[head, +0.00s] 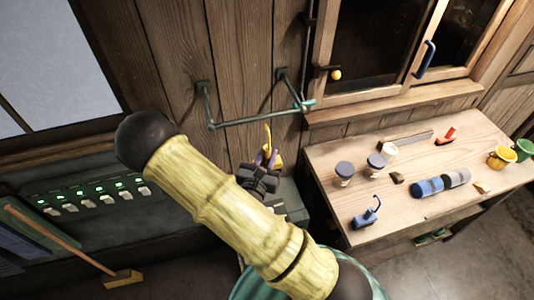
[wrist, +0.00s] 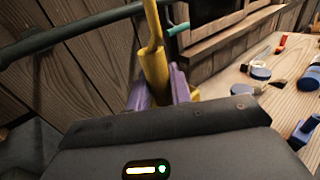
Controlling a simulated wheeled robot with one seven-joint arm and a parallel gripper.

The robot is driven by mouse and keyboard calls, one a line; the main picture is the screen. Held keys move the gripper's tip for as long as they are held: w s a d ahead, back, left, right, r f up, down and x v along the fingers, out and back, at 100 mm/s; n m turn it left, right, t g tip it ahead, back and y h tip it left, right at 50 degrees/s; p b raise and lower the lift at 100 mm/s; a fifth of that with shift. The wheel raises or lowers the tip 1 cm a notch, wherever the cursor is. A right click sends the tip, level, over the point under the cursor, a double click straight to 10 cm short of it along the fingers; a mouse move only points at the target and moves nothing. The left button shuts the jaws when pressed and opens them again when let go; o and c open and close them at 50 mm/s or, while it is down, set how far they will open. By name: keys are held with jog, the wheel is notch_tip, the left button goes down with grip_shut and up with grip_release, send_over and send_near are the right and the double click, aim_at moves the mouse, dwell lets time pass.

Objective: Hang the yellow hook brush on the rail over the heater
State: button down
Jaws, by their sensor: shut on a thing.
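The yellow hook brush (head: 268,142) is held upright in my gripper (head: 262,158), just below the rail in the head view. In the wrist view its yellow handle (wrist: 153,62) stands between the two purple fingers of my gripper (wrist: 160,88), which are shut on it. The brush's upper end runs out of the top of that view. The green rail (head: 250,118) is fixed to the plank wall by two brackets. The rail (wrist: 80,32) also passes behind the handle in the wrist view; I cannot tell whether they touch. The grey-green box below, perhaps the heater (head: 289,192), is partly hidden by my arm.
A switch panel (head: 95,195) and broom (head: 122,279) are at left.

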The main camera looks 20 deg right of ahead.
jog(key=shift+w+f+b, duration=0.1)
jog(key=shift+b, duration=0.3)
jog(key=shift+w+b, duration=0.25)
jog(key=shift+b, duration=0.3)
jog(key=shift+w+b, duration=0.25)
jog(key=shift+b, duration=0.25)
jog(key=w+b, duration=0.1)
jog(key=b, duration=0.2)
jog(key=shift+w, duration=0.1)
jog(key=shift+w+r, duration=0.2)
jog(key=shift+w, duration=0.2)
jog(key=w+f+b, duration=0.1)
jog(key=w+f, duration=0.1)
jog(key=w, duration=0.3)
jog(key=shift+w+f, duration=0.4)
